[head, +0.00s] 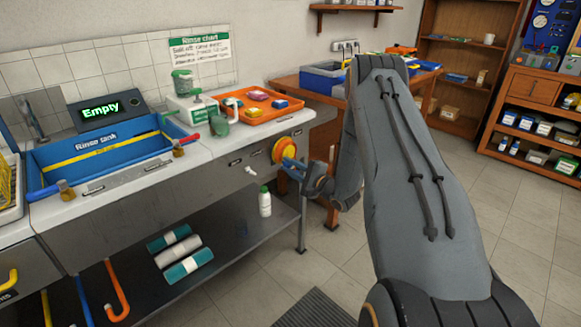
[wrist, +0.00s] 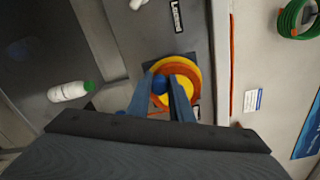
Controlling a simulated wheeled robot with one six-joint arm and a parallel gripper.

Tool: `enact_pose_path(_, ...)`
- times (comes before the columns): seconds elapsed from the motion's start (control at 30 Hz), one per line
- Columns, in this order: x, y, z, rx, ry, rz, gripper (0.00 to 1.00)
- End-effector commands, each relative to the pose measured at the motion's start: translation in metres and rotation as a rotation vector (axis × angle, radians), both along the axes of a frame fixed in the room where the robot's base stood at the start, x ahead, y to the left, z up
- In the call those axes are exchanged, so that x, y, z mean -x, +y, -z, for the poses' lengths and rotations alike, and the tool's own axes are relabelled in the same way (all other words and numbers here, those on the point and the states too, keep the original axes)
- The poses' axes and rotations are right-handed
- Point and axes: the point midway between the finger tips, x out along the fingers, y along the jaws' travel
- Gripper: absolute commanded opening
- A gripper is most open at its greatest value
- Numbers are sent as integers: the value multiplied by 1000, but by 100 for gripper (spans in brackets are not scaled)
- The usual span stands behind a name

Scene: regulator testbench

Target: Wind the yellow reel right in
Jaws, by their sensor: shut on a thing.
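The yellow reel (head: 278,150), with an orange rim, is mounted on the front panel of the bench below the worktop. It also shows in the wrist view (wrist: 184,70), where my gripper covers part of it. My gripper (head: 289,164) reaches the reel from the right, in front of its face. In the wrist view my two fingers (wrist: 162,90) are shut on a small blue knob (wrist: 160,82) on the reel's face. The fingers hide the sides of the knob and the lower part of the reel. I cannot tell how much line is out.
A white bottle with a green cap (head: 265,204) stands on the lower shelf, left of my gripper. A white nozzle (head: 251,170) sticks out beside the reel. A rinse tank (head: 100,150) and an orange tray (head: 262,116) are on the worktop. Open floor lies in front.

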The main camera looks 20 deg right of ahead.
Motion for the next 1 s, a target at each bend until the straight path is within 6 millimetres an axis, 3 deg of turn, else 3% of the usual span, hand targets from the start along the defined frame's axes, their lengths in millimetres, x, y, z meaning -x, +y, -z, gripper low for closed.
enact_pose_path(0.4,1,3,-7,-189,69,1,0)
enact_pose_path(0.97,2,3,-8,-219,82,1,0)
enact_pose_path(1.0,2,3,-8,-218,81,1,21)
